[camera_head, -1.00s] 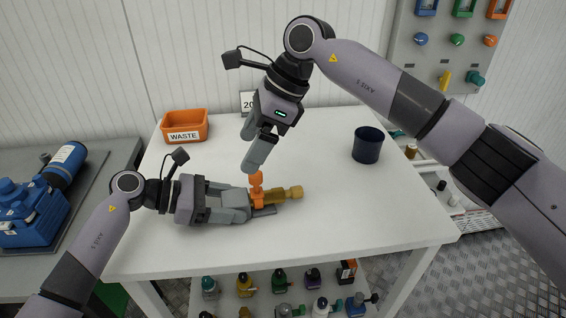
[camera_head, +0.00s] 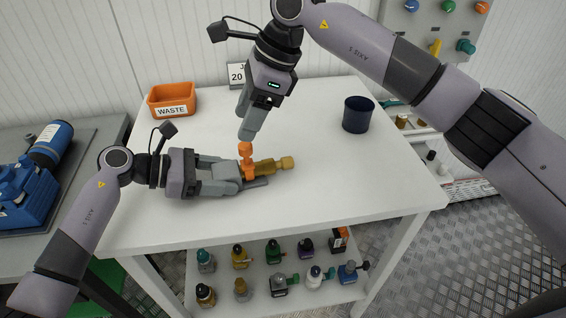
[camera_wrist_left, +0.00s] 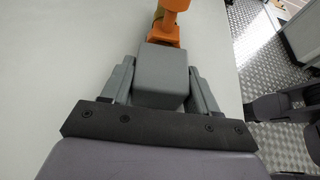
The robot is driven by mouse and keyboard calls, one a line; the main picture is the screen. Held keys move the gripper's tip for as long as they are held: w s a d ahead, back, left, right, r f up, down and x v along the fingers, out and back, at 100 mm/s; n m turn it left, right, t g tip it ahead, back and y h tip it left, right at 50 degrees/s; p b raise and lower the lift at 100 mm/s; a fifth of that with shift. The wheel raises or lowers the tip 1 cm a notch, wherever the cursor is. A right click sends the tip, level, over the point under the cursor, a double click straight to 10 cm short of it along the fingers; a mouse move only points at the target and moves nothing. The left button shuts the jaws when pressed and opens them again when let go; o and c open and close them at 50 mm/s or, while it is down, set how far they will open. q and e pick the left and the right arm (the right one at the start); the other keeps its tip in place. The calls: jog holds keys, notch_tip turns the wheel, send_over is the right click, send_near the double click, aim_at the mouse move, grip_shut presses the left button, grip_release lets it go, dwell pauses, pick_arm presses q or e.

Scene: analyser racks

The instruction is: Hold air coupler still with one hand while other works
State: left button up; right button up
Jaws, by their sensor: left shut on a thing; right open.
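The air coupler (camera_head: 268,166) is a brass-coloured piece with an orange part (camera_head: 246,160) standing up at its left end. It lies on the white table (camera_head: 330,180). My left gripper (camera_head: 246,175), low over the table, is shut on the air coupler at the orange end. In the left wrist view the orange part (camera_wrist_left: 166,32) shows just beyond the grey fingers; they hide the grip itself. My right gripper (camera_head: 247,134) is open, pointing down just above the orange knob. I cannot tell whether its fingertips touch the knob.
An orange WASTE bin (camera_head: 173,99) stands at the back left and a dark blue cup (camera_head: 358,115) at the back right. A small card marked 20 (camera_head: 237,76) stands at the back. Several small valves and bottles sit on the shelf below (camera_head: 260,295).

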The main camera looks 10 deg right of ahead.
aim_at(290, 160)
jog(key=s+d+n+t+h, duration=0.1)
jog(key=s+d+t+h, duration=0.2)
jog(key=d+h, duration=0.35)
jog(key=shift+y, duration=0.95)
jog(key=x, duration=0.4)
jog(key=d+x, duration=0.1)
jog(key=x, duration=0.7)
jog(key=shift+d+f, duration=0.25)
jog(key=shift+d, duration=0.05)
jog(key=shift+c, duration=0.3)
jog(key=c, duration=1)
jog(key=o, duration=0.3)
jog(key=shift+c, duration=1.2)
jog(key=shift+w+d, duration=0.15)
jog(key=shift+d, duration=1.35)
jog(key=shift+w+d, duration=0.2)
jog(key=shift+d, duration=1.25)
